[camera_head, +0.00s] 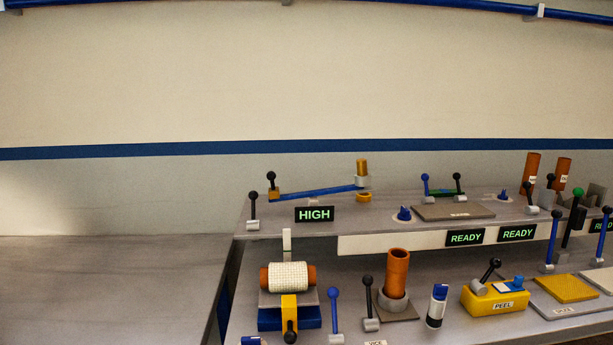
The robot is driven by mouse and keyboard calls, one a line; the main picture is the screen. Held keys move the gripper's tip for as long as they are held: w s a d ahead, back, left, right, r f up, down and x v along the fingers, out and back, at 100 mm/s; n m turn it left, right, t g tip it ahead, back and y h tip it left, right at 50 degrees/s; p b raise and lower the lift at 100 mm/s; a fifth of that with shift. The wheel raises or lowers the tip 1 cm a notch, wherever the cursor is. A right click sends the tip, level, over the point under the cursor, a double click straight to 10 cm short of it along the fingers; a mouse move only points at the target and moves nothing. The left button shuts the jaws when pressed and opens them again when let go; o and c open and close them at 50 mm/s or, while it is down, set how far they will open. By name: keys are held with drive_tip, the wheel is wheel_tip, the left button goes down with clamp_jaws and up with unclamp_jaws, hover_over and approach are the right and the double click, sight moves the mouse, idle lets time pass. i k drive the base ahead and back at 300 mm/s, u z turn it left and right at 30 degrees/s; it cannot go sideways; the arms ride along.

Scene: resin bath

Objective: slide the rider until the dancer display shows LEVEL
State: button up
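The dancer display (314,214) is a small black sign on the front of the raised shelf, and it reads HIGH in green letters. Behind it a thin blue beam (315,191) runs left to right, its right end slightly higher. A yellow block with a black-knobbed lever (272,183) is at the beam's left end. At the right end are a light grey collar (361,182) with an orange-yellow cylinder above it and a yellow ring (363,197) below. I cannot tell for sure which piece is the rider. My gripper is not in view.
Black-knobbed lever (253,211) stands left of the display. Below are a white roll (288,276), a blue-knobbed lever (334,310), a copper tube (397,272) and a yellow PEEL box (495,299). Two READY signs (465,238) hang at right. The grey surface (105,290) at left is bare.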

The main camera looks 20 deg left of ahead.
sight(273, 193)
drive_tip(key=z, duration=0.1)
drive_tip(key=i, duration=1.05)
drive_tip(key=u, duration=0.85)
